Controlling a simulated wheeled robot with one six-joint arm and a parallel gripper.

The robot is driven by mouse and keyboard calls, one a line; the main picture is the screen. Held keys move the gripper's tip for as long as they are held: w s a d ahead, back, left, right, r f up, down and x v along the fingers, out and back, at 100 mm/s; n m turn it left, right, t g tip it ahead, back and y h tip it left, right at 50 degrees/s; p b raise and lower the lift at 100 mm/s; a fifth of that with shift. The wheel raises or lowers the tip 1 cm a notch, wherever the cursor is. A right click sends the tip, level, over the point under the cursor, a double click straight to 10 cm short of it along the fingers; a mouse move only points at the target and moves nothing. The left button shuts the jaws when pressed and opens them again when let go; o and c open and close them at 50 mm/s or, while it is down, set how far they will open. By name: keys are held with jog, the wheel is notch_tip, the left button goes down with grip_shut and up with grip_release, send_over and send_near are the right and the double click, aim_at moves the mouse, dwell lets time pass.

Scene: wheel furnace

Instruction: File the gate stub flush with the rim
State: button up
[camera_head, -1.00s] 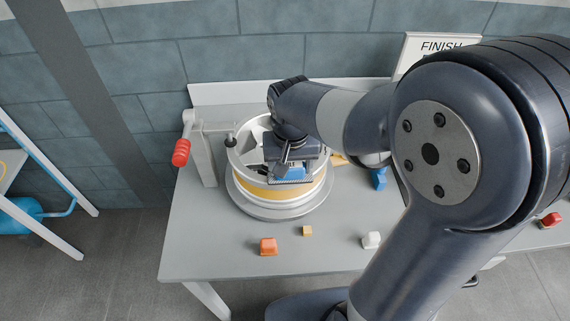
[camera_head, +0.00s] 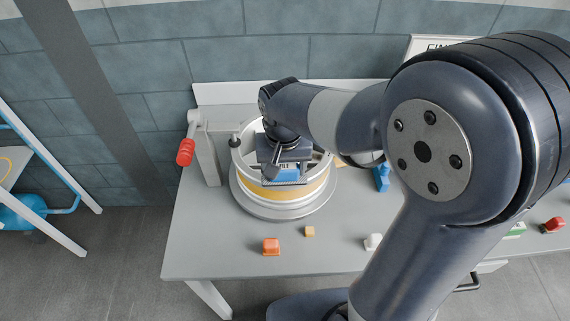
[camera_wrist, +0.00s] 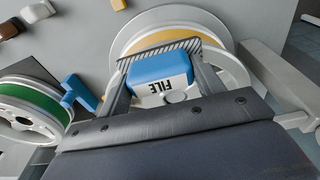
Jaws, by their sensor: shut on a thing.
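The wheel (camera_head: 262,192) has a yellow-orange band and a metal rim, and lies flat on a round grey base on the bench. My gripper (camera_head: 285,168) is over the near part of the wheel's rim. It is shut on a blue file (camera_head: 288,174). In the wrist view the file (camera_wrist: 150,74) has a white face marked FILE and a ridged plate along its far edge, between my fingers (camera_wrist: 160,84). The plate overlaps the wheel's yellow band (camera_wrist: 188,37) in that view; I cannot tell whether they touch. I cannot make out the gate stub.
A post with a red-handled crank (camera_head: 185,152) stands left of the wheel. Orange (camera_head: 271,246), yellow (camera_head: 309,231) and white (camera_head: 373,242) blocks lie on the bench (camera_head: 220,255) in front. A blue object (camera_head: 382,178) stands right. A green-banded wheel (camera_wrist: 30,108) shows in the wrist view.

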notch_tip(320, 180, up, 9)
jog(key=p, duration=0.6)
jog(key=shift+w+f, duration=0.1)
jog(key=shift+f, duration=0.05)
jog(key=shift+w+a+f+b, duration=0.1)
jog(key=shift+b, duration=1.1)
jog(key=shift+b, duration=0.6)
jog(key=shift+r+b, duration=0.55)
jog(key=shift+b, duration=0.3)
notch_tip(320, 180, down, 9)
jog(key=b, duration=0.7)
jog(key=shift+r, duration=0.15)
jog(key=shift+f+b, duration=0.3)
jog(key=shift+f, duration=0.2)
